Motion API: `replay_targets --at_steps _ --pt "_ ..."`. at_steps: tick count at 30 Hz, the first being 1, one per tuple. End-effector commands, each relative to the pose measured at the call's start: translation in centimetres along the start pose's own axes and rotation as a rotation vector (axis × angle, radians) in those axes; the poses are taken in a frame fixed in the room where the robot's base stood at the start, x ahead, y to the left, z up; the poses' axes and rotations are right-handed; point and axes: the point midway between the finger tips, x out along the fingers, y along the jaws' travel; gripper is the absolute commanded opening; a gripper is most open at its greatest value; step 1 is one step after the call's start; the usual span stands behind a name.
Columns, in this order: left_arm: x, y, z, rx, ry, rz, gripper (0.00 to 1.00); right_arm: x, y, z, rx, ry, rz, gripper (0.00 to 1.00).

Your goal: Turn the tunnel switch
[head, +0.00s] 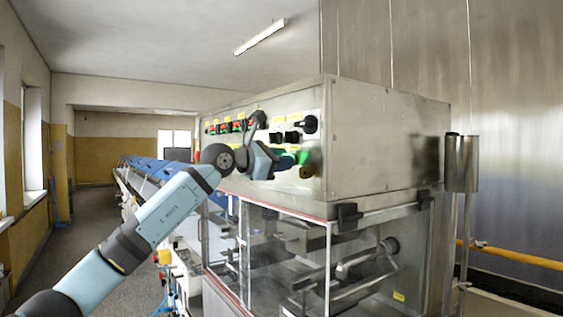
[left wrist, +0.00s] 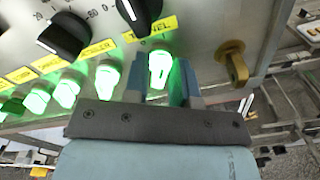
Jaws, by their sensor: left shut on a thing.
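The tunnel switch (left wrist: 160,62) is a green lit switch on the steel control panel, below a yellow label whose visible letters end in "EL". My left gripper (left wrist: 163,84) has one finger on each side of it and is shut on it. In the head view the left gripper (head: 291,160) reaches the lower right part of the panel, and a green glow shows at its fingertips. The switch's handle looks roughly upright in the left wrist view. My right gripper is in neither view.
More green lit switches (left wrist: 66,92) stand in a row to the left. Black knobs (left wrist: 66,35) sit above, and a brass key-like part (left wrist: 233,66) is close on the right. Below the panel is a clear-walled enclosure (head: 280,240). A conveyor line (head: 143,180) runs back at the left.

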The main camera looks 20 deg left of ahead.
Motion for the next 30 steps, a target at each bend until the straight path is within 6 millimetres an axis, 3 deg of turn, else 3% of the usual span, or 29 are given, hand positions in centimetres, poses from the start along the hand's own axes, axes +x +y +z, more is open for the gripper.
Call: replay_targets --at_steps 15,16,18,26,30 --pt "0.0 0.0 -0.1 0.022 0.001 0.000 0.01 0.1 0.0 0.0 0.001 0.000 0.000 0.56" --pt "0.0 0.0 -0.1 0.022 0.001 0.000 0.27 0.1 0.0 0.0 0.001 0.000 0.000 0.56" --pt "0.0 0.0 0.0 0.021 0.001 0.000 0.38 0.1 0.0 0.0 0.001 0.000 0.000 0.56" --pt "-0.1 0.0 0.0 0.021 0.000 0.000 0.38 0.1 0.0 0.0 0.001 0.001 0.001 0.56" --pt "-1.1 0.0 -0.2 0.021 0.001 0.001 0.38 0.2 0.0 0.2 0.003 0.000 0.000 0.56"
